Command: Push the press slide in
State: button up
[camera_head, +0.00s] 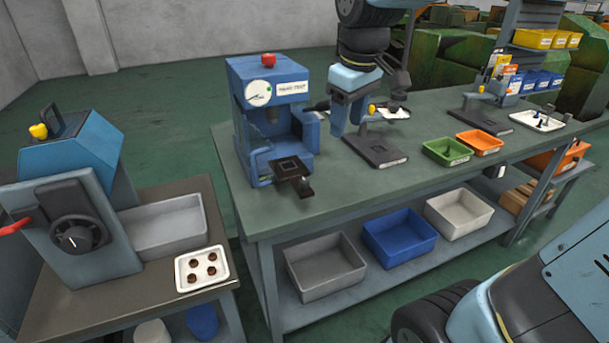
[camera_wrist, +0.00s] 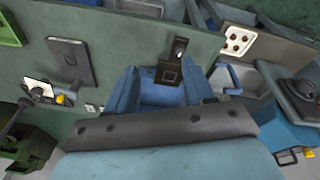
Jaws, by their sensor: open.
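In the wrist view the slide (camera_wrist: 171,72) juts from the blue press body, which is partly hidden by my gripper's housing. My gripper (camera_head: 349,128) is open and empty, pointing down above the bench, just right of the press and apart from the slide.
A dark stand with a flat base (camera_head: 375,149) is right of my gripper. Green (camera_head: 446,151) and orange (camera_head: 480,142) trays sit further right. A separate machine (camera_head: 75,205) and a tray of round parts (camera_head: 202,268) are left. Bench space before the stand is clear.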

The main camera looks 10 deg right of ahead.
aim_at(305, 179)
jog(key=w+a+f+n+g, duration=0.2)
jog(key=w+a+f+n, duration=0.1)
jog(key=w+a+n, duration=0.4)
jog(key=f, duration=0.4)
jog(key=f+m, duration=0.1)
jog(key=f, duration=0.4)
jog(key=s+f+m, duration=0.1)
jog(key=f, duration=0.4)
jog(key=shift+a, duration=0.25)
jog(key=shift+c, duration=0.2)
grip_shut()
